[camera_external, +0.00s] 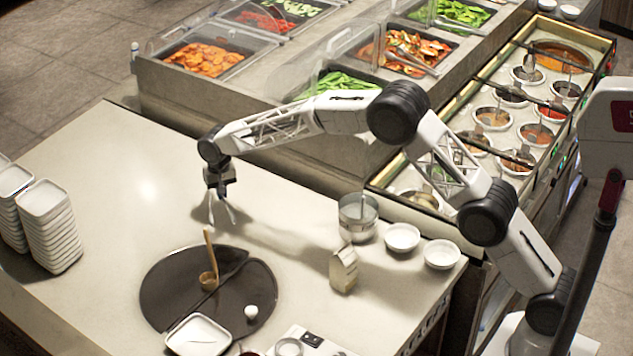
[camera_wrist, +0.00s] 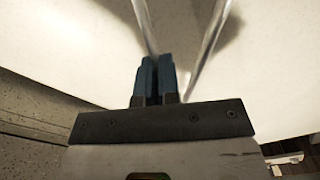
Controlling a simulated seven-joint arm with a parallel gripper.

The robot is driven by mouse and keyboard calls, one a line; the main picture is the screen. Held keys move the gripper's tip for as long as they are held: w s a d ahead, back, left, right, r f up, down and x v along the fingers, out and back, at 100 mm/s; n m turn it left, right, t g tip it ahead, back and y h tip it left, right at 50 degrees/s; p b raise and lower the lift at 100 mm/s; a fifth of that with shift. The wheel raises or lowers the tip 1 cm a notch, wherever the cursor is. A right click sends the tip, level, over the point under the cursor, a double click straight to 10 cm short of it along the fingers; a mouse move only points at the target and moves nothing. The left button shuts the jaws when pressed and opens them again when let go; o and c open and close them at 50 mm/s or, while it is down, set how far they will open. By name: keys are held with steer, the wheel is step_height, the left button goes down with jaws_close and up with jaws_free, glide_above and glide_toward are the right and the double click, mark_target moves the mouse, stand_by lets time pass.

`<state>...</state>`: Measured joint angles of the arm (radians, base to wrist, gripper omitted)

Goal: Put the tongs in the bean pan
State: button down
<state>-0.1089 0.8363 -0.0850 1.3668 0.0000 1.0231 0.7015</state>
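The metal tongs (camera_external: 222,210) hang from my gripper (camera_external: 219,183), with their two arms spread and pointing down over the pale counter. In the wrist view the fingers (camera_wrist: 158,76) are close together, and two shiny arms of the tongs (camera_wrist: 207,48) run away beyond them. The gripped end is hidden by the fingers. A pan of long green vegetables, which look like beans (camera_external: 343,82), is in the refrigerated bar behind the counter, right of my gripper, partly under a clear cover. Another pan of green vegetables (camera_external: 462,12) is at the back right.
A dark round board (camera_external: 165,290) with a wooden ladle (camera_external: 209,262) lies below the tongs. A metal pot (camera_external: 358,218), a carton (camera_external: 344,270) and white bowls (camera_external: 402,238) stand to the right. Clear covers (camera_external: 345,45) edge the pans. The left counter is free before the stacked dishes (camera_external: 50,228).

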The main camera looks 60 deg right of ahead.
mark_target(175, 249)
steer(key=d+n, duration=0.2)
steer(key=d, duration=0.2)
steer(key=s+d+f+n, duration=0.1)
steer(key=d+n, duration=0.1)
steer(key=d, duration=0.1)
steer(key=d+f+n, duration=0.1)
steer(key=d+n, duration=0.1)
steer(key=d, duration=0.2)
steer(key=shift+s+d+n, duration=0.15)
steer(key=shift+d+n, duration=0.2)
steer(key=shift+n, duration=0.05)
stand_by(1.1)
steer(key=w+a+r+m, duration=0.1)
steer(key=a+m, duration=0.2)
steer(key=a, duration=0.2)
steer(key=w+a+r+m, duration=0.1)
steer(key=a+m, duration=0.2)
steer(key=a, duration=0.3)
steer(key=w+a+r+m, duration=0.1)
steer(key=a+m, duration=0.1)
steer(key=a, duration=0.4)
steer(key=shift+a+r+m, duration=0.25)
steer(key=shift+r+m, duration=0.05)
steer(key=shift+m, duration=0.1)
steer(key=a+r+m, duration=0.3)
steer(key=a+m, duration=0.5)
steer(key=a, duration=0.8)
steer(key=shift+s, duration=0.2)
steer(key=shift+r, duration=0.1)
